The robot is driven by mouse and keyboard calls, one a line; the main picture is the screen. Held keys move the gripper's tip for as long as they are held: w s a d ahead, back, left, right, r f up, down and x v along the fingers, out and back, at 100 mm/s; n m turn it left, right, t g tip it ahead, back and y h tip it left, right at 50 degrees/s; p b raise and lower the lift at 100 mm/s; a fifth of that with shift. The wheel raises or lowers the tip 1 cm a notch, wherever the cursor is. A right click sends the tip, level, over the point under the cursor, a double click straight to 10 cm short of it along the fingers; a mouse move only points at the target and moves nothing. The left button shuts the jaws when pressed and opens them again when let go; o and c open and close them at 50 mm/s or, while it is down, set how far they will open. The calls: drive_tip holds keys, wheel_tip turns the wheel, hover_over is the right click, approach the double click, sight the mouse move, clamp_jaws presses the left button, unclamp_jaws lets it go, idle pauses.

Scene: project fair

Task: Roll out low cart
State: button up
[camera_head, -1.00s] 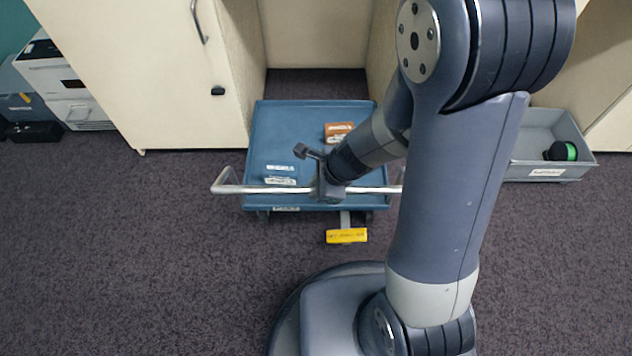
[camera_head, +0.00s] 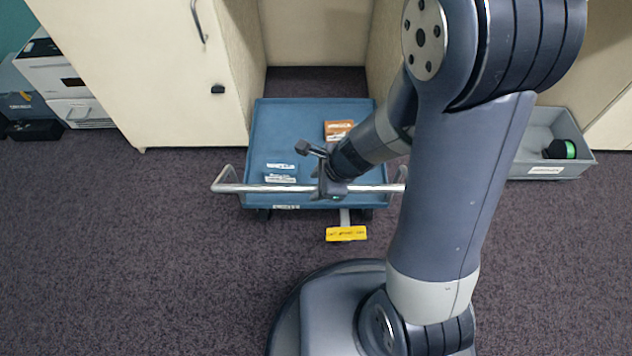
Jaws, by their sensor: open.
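The low cart (camera_head: 275,130) is a blue flat-bed cart, partly inside the bay between the cream cabinets, with its front end out on the carpet. Its silver push handle (camera_head: 260,188) runs across the front. A yellow pedal (camera_head: 346,234) sticks out low at the front. My gripper (camera_head: 331,192) is at the middle of the handle bar, with its open jaws at the bar. The fingertips are partly hidden, so I cannot tell whether they touch it. My arm covers the cart's right front part and the handle's right end.
A grey bin (camera_head: 545,170) with a black-and-green item stands at right. A white printer-like machine (camera_head: 75,95) stands at left. The carpet in front is clear, apart from my base.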

drive_tip(key=p+v, duration=0.5)
drive_tip(key=v, duration=0.4)
drive_tip(key=shift+d+r, duration=0.15)
drive_tip(key=shift+r, duration=0.2)
drive_tip(key=shift+s+f, duration=0.1)
drive_tip(key=shift+f, duration=0.05)
drive_tip(key=b+x, duration=0.6)
drive_tip(key=x, duration=0.4)
drive_tip(key=shift+f, duration=0.35)
drive_tip(key=shift+w+r, duration=0.15)
drive_tip(key=shift+w, duration=0.4)
